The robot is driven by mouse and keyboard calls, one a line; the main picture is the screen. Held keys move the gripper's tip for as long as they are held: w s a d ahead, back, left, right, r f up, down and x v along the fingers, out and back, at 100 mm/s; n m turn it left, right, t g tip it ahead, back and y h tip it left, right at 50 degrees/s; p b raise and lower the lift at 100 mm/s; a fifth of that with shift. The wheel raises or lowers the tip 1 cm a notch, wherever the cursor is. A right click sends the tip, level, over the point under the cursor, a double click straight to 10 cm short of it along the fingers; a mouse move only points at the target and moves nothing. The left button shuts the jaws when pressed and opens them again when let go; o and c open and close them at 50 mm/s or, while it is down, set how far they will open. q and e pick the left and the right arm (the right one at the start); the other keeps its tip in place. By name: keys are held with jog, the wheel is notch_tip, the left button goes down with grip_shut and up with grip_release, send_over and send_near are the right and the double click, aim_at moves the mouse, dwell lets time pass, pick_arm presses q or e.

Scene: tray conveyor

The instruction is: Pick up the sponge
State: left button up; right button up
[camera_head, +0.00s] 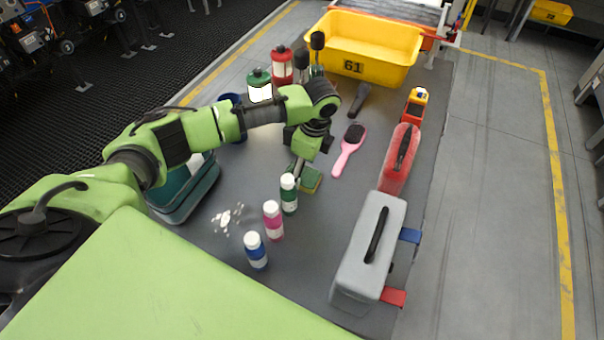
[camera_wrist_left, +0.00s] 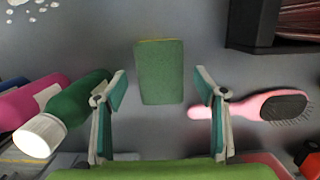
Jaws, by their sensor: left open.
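The sponge (camera_wrist_left: 159,72) lies flat on the grey table, its green side up with a thin yellow edge. In the left wrist view it sits ahead of and between the fingers of my left gripper (camera_wrist_left: 159,95), which is open and empty. In the head view the sponge (camera_head: 310,180) shows at mid-table, partly hidden by my left gripper (camera_head: 300,168), which points down just above it. I cannot see contact between the fingers and the sponge. My right gripper is not in view.
A green-labelled bottle (camera_head: 289,194) and a pink bottle (camera_head: 273,220) stand close on the near side. A pink hairbrush (camera_head: 348,150) lies to the right. White bits (camera_head: 226,217) lie scattered.

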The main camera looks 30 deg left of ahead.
aim_at(303, 174)
pick_arm(q)
jog(key=shift+f, duration=0.55)
jog(key=c, duration=0.8)
jog(key=shift+r, duration=0.1)
notch_tip(303, 174, up, 10)
jog(key=shift+b, duration=1.05)
jog(key=c, duration=0.3)
